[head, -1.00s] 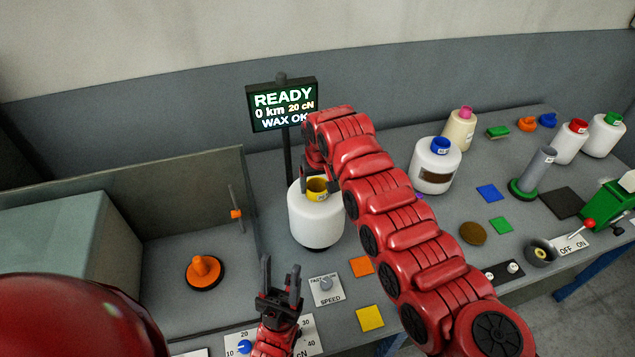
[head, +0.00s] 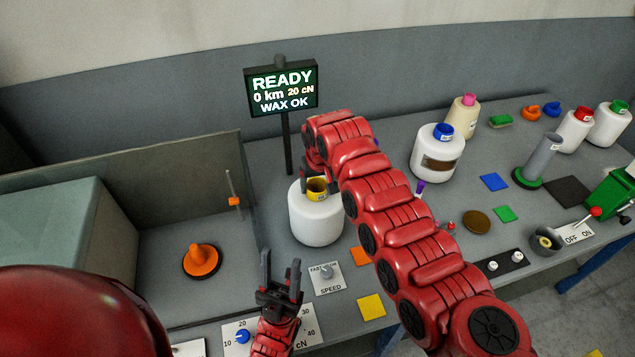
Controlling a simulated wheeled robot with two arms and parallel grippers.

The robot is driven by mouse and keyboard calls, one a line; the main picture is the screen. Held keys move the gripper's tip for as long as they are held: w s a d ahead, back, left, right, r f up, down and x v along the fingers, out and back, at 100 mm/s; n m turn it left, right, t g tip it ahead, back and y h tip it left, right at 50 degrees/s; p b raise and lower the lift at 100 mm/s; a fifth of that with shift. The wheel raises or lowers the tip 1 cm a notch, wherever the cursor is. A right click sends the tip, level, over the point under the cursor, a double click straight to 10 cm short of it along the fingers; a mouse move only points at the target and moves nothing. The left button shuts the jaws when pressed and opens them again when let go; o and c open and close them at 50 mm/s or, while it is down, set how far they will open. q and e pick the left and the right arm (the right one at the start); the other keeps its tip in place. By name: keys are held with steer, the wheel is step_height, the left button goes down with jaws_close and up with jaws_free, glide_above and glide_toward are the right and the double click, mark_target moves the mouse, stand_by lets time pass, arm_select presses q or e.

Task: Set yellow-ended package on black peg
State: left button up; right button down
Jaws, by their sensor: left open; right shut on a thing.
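The yellow-ended package is a white bobbin (head: 315,222) with a yellow tube end (head: 317,186) at its top. It stands upright near the middle of the head view. My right gripper (head: 318,178) reaches down over it and is shut on its yellow end; the arm covers part of its right side. I see no black peg; whatever is under the package is hidden by it. My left gripper (head: 281,271) is open and empty, in front and to the left of the package, fingers pointing up in the picture.
The display post (head: 287,145) stands just behind the package. The speed knob plate (head: 327,277) lies in front. Bobbins with blue (head: 436,160), pink (head: 461,125), red (head: 573,136) and green (head: 609,125) ends stand at right.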

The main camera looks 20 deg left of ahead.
steer(key=shift+f, duration=0.2)
stand_by(0.6)
steer(key=shift+c, duration=0.9)
jaws_free()
steer(key=shift+o, duration=0.9)
steer(key=shift+s, duration=0.1)
steer(key=shift+d+r, duration=0.1)
steer(key=shift+r, duration=0.15)
steer(key=shift+p+v, duration=0.65)
steer(key=shift+v, duration=0.55)
steer(key=p+v, duration=0.1)
steer(key=v, duration=1.3)
steer(key=shift+s+r, duration=0.2)
steer(key=shift+r, duration=0.1)
